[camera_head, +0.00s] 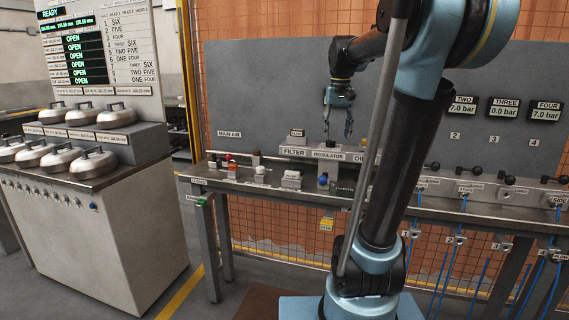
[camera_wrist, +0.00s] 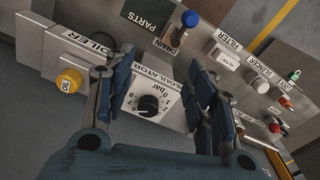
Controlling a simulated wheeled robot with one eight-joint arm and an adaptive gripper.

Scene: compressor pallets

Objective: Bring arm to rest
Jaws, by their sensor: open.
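My gripper (camera_head: 338,128) hangs fingers-down above the back of the bench in the head view, in front of the grey panel. In the wrist view my gripper (camera_wrist: 165,100) has its two dark blue fingers apart, with nothing between them. Past the fingertips is the regulator (camera_wrist: 152,100), a light block with a black knob and a bar scale. The regulator (camera_head: 328,155) also shows below the gripper in the head view. The gripper appears clear of it. My arm reaches up from the blue base and bends over toward the panel.
The bench (camera_head: 270,190) holds labelled blocks, buttons and valves. A cabinet (camera_head: 105,225) with several lidded metal pots stands left. Gauges (camera_head: 503,108) hang right. Open floor lies between cabinet and bench.

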